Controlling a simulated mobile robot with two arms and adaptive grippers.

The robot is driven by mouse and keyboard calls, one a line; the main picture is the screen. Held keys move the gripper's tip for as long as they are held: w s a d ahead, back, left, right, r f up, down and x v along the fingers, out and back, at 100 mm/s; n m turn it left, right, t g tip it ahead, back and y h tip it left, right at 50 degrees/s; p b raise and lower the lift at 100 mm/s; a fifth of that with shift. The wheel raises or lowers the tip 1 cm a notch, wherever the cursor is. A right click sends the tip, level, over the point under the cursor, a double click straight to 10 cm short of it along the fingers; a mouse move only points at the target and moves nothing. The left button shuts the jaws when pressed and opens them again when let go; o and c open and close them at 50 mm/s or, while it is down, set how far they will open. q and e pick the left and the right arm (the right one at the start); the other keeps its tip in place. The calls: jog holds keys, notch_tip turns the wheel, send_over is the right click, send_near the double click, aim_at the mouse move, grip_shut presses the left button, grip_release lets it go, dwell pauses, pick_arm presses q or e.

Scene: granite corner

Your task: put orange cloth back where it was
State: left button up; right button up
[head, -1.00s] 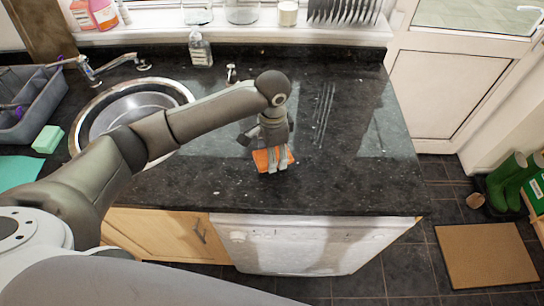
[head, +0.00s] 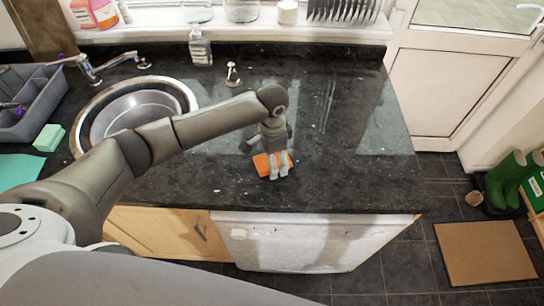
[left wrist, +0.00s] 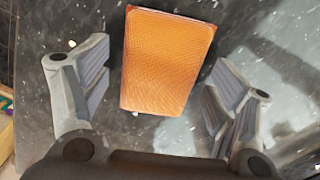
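The orange cloth (head: 261,165) is a flat, folded-looking rectangle on the dark granite worktop, near its front edge. My left gripper (head: 278,175) is over it and partly hides it in the head view. In the left wrist view the cloth (left wrist: 165,62) shows between the two spread fingers of my left gripper (left wrist: 150,105). There is a gap on each side, and the fingers do not touch it. My right gripper is not in view.
A round sink (head: 88,98) with a tap (head: 92,72) is at the left, beside a grey caddy (head: 35,105), a green sponge (head: 48,138) and a teal cloth (head: 20,167). A soap bottle (head: 200,47) stands at the back. The worktop (head: 365,150) right of the gripper is clear.

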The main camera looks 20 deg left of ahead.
pick_arm(q)
notch_tip(320, 180, up, 12)
jog(key=b, duration=0.2)
jog(key=shift+r, duration=0.2)
dwell(0.3)
jog(key=shift+f, duration=0.1)
dwell(0.3)
